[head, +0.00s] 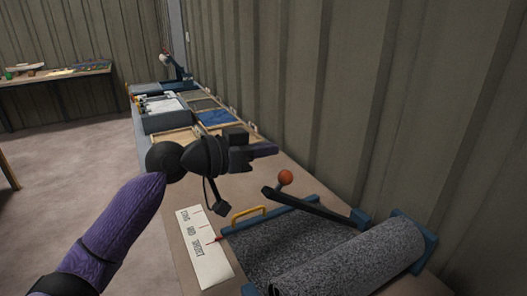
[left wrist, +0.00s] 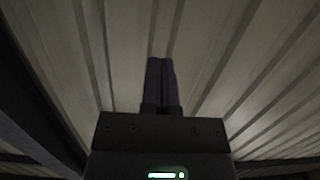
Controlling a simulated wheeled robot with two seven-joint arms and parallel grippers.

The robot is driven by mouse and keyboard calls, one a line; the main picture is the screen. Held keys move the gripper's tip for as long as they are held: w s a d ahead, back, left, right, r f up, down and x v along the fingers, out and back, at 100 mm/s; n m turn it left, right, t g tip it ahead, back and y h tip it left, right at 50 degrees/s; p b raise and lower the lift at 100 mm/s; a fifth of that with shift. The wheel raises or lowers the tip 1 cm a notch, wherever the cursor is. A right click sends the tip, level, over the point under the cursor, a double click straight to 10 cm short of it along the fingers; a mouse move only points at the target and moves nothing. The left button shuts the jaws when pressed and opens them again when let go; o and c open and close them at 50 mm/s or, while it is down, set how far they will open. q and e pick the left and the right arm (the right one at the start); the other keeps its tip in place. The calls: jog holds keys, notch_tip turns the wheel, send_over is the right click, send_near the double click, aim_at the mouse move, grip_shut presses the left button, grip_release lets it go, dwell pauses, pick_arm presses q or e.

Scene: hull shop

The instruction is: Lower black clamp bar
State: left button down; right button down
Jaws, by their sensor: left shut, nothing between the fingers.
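The black clamp bar (head: 312,206) is in the head view at the lower right, over a blue-framed device. It is tilted, its free end raised, with an orange-red ball knob (head: 286,177) near that end. Its other end meets the blue frame by the wall. My left gripper (head: 268,150) is above the bench, behind and left of the knob in the picture, apart from the bar. Its purple fingers are shut with nothing between them; they also show together in the left wrist view (left wrist: 160,84), pointing toward the ribbed wall. My right gripper is not in view.
A grey speckled roll (head: 350,262) lies in the blue frame, its sheet spread under the bar. A yellow handle (head: 248,214) and a white marked card (head: 203,250) lie left. Trays (head: 170,122) stand farther back. The ribbed wall (head: 400,110) bounds the right.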

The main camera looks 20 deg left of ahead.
aim_at(283, 172)
pick_arm(q)
jog(key=x, duration=0.6)
jog(key=f, duration=0.1)
jog(key=s+f+b, duration=0.1)
jog(key=a+f, duration=0.1)
jog(key=shift+s+f, duration=0.15)
jog(key=shift+s, duration=0.15)
jog(key=shift+f, duration=0.15)
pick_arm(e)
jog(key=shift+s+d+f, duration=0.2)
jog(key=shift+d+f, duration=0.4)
